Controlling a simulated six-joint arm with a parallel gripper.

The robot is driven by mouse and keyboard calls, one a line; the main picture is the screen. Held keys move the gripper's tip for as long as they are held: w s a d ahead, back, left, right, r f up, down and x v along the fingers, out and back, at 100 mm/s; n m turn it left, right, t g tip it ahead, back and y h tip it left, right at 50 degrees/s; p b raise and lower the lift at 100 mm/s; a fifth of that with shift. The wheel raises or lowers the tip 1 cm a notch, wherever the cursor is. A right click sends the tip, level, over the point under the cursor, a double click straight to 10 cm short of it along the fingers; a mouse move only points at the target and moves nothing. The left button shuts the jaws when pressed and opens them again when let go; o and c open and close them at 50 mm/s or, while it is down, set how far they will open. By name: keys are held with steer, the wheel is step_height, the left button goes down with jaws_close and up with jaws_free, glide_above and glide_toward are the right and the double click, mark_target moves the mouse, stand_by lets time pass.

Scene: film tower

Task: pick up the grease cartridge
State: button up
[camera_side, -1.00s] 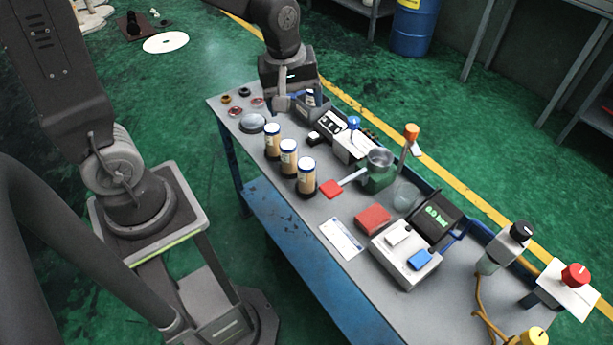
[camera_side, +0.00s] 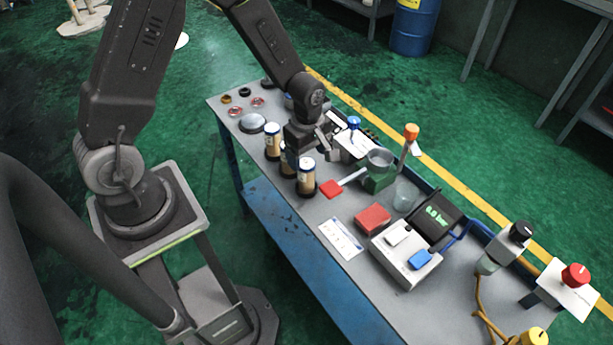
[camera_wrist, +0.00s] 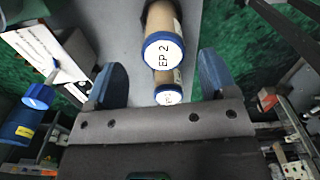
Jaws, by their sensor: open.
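Grease cartridges with tan bodies and blue-rimmed white caps stand in a row on the bench. The near one (camera_side: 306,177) and the far one (camera_side: 272,141) show clearly in the side view; the middle one (camera_side: 286,160) is mostly hidden behind my gripper. In the wrist view, a cartridge marked "EP 2" (camera_wrist: 164,52) lies ahead of the jaws, with another cap (camera_wrist: 168,95) nearer, between the fingertips. My gripper (camera_wrist: 166,85) is open, its blue fingers on either side of that nearer cap. In the side view my gripper (camera_side: 308,152) hangs beside the middle cartridge. Contact cannot be told.
A green-and-steel cup device (camera_side: 379,170) with a red-tipped handle stands right of the cartridges. A scale (camera_side: 405,255), a red block (camera_side: 373,217) and a label card (camera_side: 341,238) lie toward the front. A metal dome (camera_side: 252,123) and small rings sit at the far left end.

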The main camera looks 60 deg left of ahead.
mark_target(306, 162)
steer(key=shift+s+a+f, duration=0.1)
steer(key=shift+f, duration=1.3)
steer(key=shift+s+f, duration=0.1)
steer(key=shift+f, duration=1.25)
steer(key=c, duration=1.1)
